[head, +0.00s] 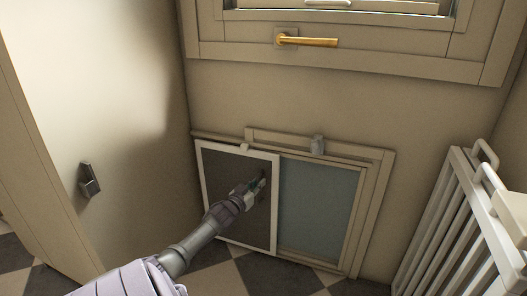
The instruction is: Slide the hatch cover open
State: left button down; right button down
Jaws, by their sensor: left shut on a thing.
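The hatch cover (225,170) is a dark panel in a white frame, low on the far wall. It sits to the left, beside and partly overlapping the hatch frame (378,190). To its right a blue-grey surface (318,205) shows within the frame. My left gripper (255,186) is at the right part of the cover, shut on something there. The gripped part, likely a handle of the cover, is mostly hidden by the fingers. A small grey block (317,144) sits on the top edge of the frame. My right gripper is not in view.
A window with a brass handle (308,41) is above the hatch. A white slatted rack (440,225) stands at the right. The floor is chequered.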

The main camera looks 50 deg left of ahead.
pick_arm(q)
jog(key=c, duration=1.2)
grip_release()
jog(key=shift+s, duration=0.1)
jog(key=v, duration=1.2)
